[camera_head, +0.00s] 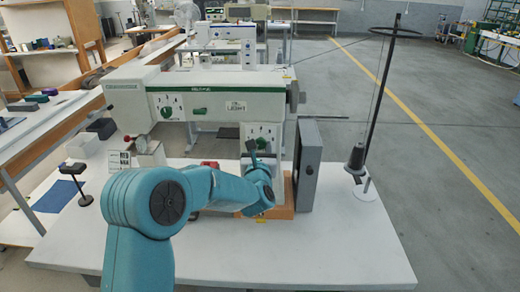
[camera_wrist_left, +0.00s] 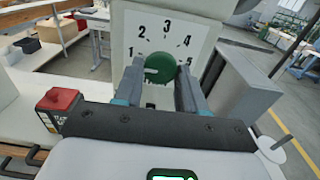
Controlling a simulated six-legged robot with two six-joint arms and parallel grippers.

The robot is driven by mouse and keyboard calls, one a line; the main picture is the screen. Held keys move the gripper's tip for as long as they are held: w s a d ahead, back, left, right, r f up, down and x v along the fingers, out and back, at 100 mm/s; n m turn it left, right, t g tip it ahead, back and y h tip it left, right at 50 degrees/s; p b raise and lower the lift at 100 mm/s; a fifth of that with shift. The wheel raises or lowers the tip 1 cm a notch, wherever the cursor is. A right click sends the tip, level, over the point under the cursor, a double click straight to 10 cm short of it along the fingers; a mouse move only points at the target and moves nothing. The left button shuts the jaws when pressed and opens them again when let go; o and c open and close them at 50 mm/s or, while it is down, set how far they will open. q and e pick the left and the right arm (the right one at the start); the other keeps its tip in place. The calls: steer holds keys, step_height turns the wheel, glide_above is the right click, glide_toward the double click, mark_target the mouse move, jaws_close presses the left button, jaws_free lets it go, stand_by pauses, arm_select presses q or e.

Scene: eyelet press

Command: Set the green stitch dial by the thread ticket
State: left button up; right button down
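A green stitch dial (camera_head: 261,143) sits on the lower right front of the pale sewing machine. In the left wrist view the green dial (camera_wrist_left: 160,68) is on a white face numbered around it, with a pale mark toward its left side. My left gripper (camera_wrist_left: 160,72) has one finger on each side of the dial, with no clear gap; in the head view it (camera_head: 257,150) is at the dial. My right gripper is not in view.
A second green dial (camera_head: 168,112) is on the machine's upper left. A grey box (camera_head: 309,165) stands close right of the gripper. A thread stand (camera_head: 372,110) rises farther right. A red-topped block (camera_wrist_left: 59,100) is left of the gripper. The white table's front right (camera_head: 350,245) is clear.

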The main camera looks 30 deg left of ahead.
arm_select(q)
steer(key=shift+f+b, duration=0.1)
steer(key=shift+b, duration=0.55)
steer(key=m+b, duration=0.5)
steer(key=b, duration=0.1)
steer(key=m+b, duration=0.2)
steer(key=m, duration=0.1)
steer(key=shift+m, duration=0.3)
steer(key=shift+m+b, duration=0.45)
steer(key=shift+m, duration=0.45)
steer(key=m, duration=0.2)
steer(key=shift+r+m, duration=0.2)
steer(key=shift+m, duration=0.2)
steer(key=m, duration=0.2)
steer(key=shift+m, duration=0.4)
steer(key=m, duration=0.2)
steer(key=shift+r+m, duration=0.1)
steer(key=shift+m, duration=0.2)
steer(key=m+p, duration=0.2)
steer(key=m, duration=0.3)
steer(key=m+p, duration=0.2)
steer(key=m, duration=0.4)
steer(key=shift+m, duration=0.4)
steer(key=m+p, duration=0.2)
steer(key=m, duration=0.1)
steer(key=shift+m, duration=1.1)
steer(key=shift+d+f+p, duration=0.1)
steer(key=shift+f+p, duration=0.1)
steer(key=shift+p, duration=0.1)
